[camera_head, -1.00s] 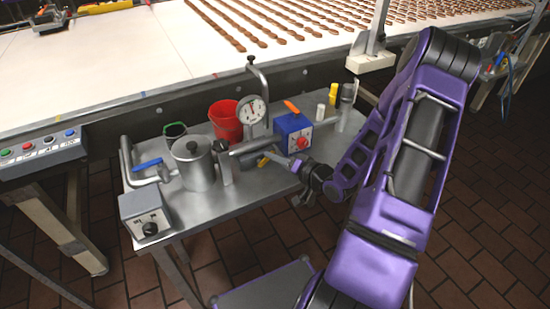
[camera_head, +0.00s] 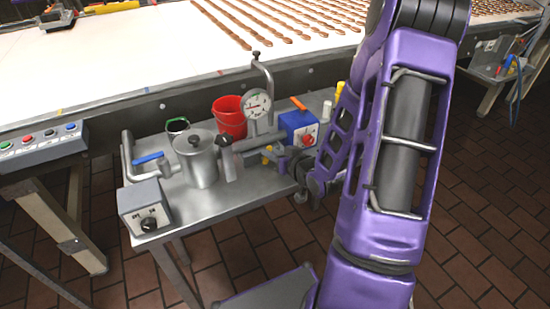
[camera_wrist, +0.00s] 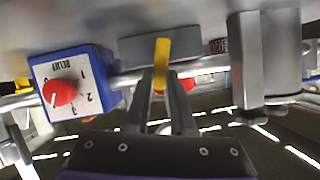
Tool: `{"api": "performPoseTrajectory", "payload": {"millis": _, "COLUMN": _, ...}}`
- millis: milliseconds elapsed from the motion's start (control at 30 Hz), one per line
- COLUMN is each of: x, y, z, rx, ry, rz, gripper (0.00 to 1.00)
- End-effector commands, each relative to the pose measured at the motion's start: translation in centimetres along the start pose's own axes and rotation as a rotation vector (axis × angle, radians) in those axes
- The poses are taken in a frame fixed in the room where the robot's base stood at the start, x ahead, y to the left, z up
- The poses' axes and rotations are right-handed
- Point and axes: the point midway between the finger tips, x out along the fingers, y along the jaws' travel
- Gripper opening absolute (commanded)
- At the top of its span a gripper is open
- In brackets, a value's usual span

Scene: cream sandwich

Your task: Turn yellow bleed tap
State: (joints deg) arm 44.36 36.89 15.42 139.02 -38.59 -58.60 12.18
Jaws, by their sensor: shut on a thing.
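The yellow bleed tap (camera_wrist: 162,62) has a flat lever that stands up between my finger tips in the wrist view. In the head view its yellow (camera_head: 266,150) shows only in small part, beside the grey pipe below the dial gauge (camera_head: 257,103). My gripper (camera_wrist: 164,78) has one dark finger on each side of the lever and is shut on it. The lower part of the tap is partly hidden by the fingers.
A blue box with a red knob (camera_wrist: 63,92) sits close left of the fingers in the wrist view. A grey block (camera_wrist: 264,58) stands to the right. A red bucket (camera_head: 230,116), a steel pot (camera_head: 196,160) and a grey switch box (camera_head: 145,207) share the bench (camera_head: 235,193).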

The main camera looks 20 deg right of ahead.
Motion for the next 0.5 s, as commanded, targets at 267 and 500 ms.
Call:
{"api": "performPoseTrajectory", "payload": {"millis": 267, "x": 0.03, "y": -0.35, "z": 0.07, "rx": -0.078, "ry": 0.001, "rz": 0.032, "gripper": 0.0}}
{"api": "performPoseTrajectory", "payload": {"millis": 500, "x": -0.01, "y": -0.43, "z": -0.03, "rx": -0.09, "ry": 0.001, "rz": 0.038, "gripper": 0.0}}
